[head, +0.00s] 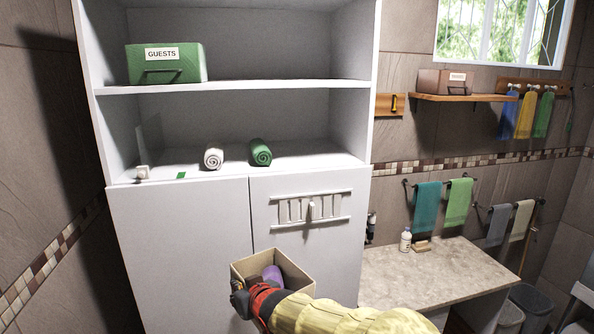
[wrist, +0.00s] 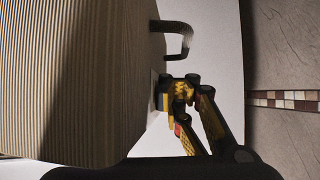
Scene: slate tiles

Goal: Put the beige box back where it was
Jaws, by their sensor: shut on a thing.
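The beige box (head: 298,267) is an open-topped box in the head view, held up in front of the white cabinet's lower doors. A purple item (head: 272,275) and a darker item lie inside it. My gripper (head: 246,299) is shut on the box at its near side; the arm hides part of that side. In the wrist view the box (wrist: 75,80) fills the left as a ribbed beige wall with a dark handle (wrist: 180,28). A yellow and black finger (wrist: 178,95) is against its side there; the other finger is not seen.
The white cabinet's middle shelf (head: 225,172) holds a white roll (head: 213,158), a green roll (head: 260,152) and a small white object (head: 142,172); a green mark (head: 181,175) lies at its front edge. A green GUESTS box (head: 170,66) is above. A counter (head: 430,275) stands right.

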